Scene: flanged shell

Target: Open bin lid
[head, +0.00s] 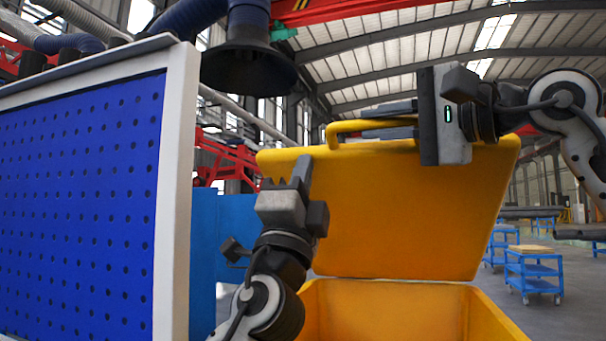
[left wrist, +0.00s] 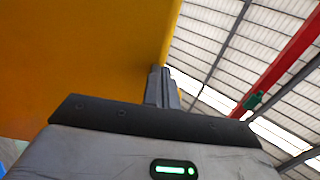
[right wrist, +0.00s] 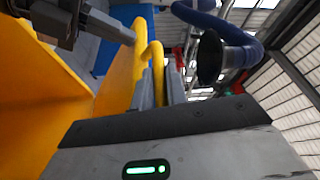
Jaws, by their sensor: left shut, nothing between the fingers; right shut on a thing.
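The yellow bin (head: 400,310) stands in front of me with its yellow lid (head: 405,215) raised to a steep angle, so the opening shows below it. A yellow bar handle (head: 350,126) runs along the lid's top edge. My right gripper (head: 392,118) is at the lid's top right; in the right wrist view its fingers (right wrist: 160,88) are closed around the handle bar. My left gripper (head: 300,172) is shut and empty in front of the lid's left part. In the left wrist view its closed fingers (left wrist: 161,85) are near the lid's edge (left wrist: 168,40); contact is unclear.
A blue perforated panel (head: 80,200) with a white frame stands close on the left. A dark extraction hood (head: 248,65) hangs above, left of the lid. Blue carts (head: 533,270) stand on the open floor at the right.

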